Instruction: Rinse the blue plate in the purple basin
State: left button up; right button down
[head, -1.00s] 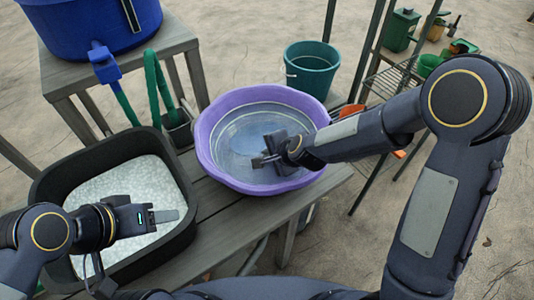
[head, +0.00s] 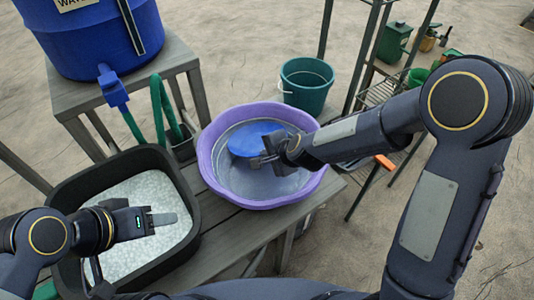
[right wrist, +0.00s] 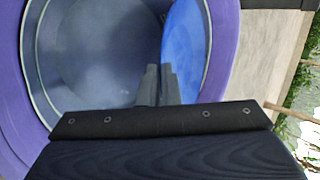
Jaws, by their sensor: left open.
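The purple basin (head: 208,170) stands on the wooden bench with what looks like water in it. The blue plate (head: 246,138) is inside the basin's rim, tilted, with its blue face showing. My right gripper (head: 262,160) is over the basin and shut on the plate's edge. The right wrist view shows the plate (right wrist: 186,50) at the fingertips (right wrist: 157,85), beside the basin's inner wall. I cannot tell how much of the plate is under water. My left gripper (head: 165,220) is open and empty above the black tub, away from the basin.
The black tub (head: 190,205) holds a white, foamy or grainy fill. A blue barrel (head: 85,40) with a tap and green hose (head: 160,110) stands behind it. A teal bucket (head: 306,85) is behind the basin. A metal shelf rack (head: 350,70) stands at the right.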

pick_arm(q)
notch_tip(320, 180, up, 9)
jog(key=p, duration=0.8)
jog(key=shift+r+p, duration=0.15)
jog(key=shift+p, duration=0.15)
pick_arm(e)
notch_tip(320, 180, up, 10)
